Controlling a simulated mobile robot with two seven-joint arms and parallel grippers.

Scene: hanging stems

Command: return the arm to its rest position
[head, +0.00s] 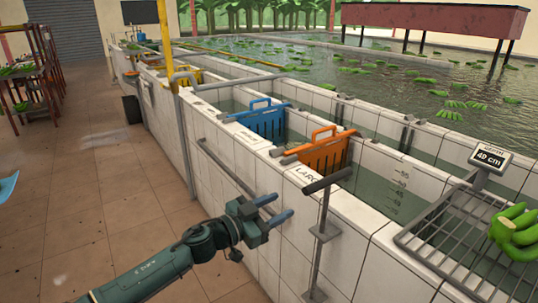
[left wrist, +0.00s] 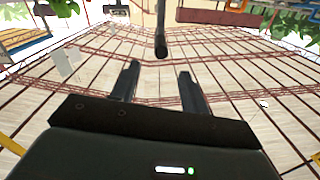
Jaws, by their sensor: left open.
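My left arm (head: 150,272) reaches in from the bottom left of the head view. My left gripper (head: 277,208) is open, with its two blue-grey fingers apart and nothing between them. It is in front of the white tiled tank wall, to the left of a grey post with a dark crossbar handle (head: 328,181). In the left wrist view the two fingers (left wrist: 158,88) point up the picture with an empty gap between them. A dark rod end (left wrist: 161,46) shows beyond the gap. My right gripper is in neither view.
Blue (head: 264,121) and orange (head: 325,152) slotted gates stand in the tank channels. A metal rack (head: 447,243) with green bananas (head: 515,233) and a "49 cm" sign (head: 490,158) are at the right. Tiled floor (head: 75,205) at the left is mostly clear.

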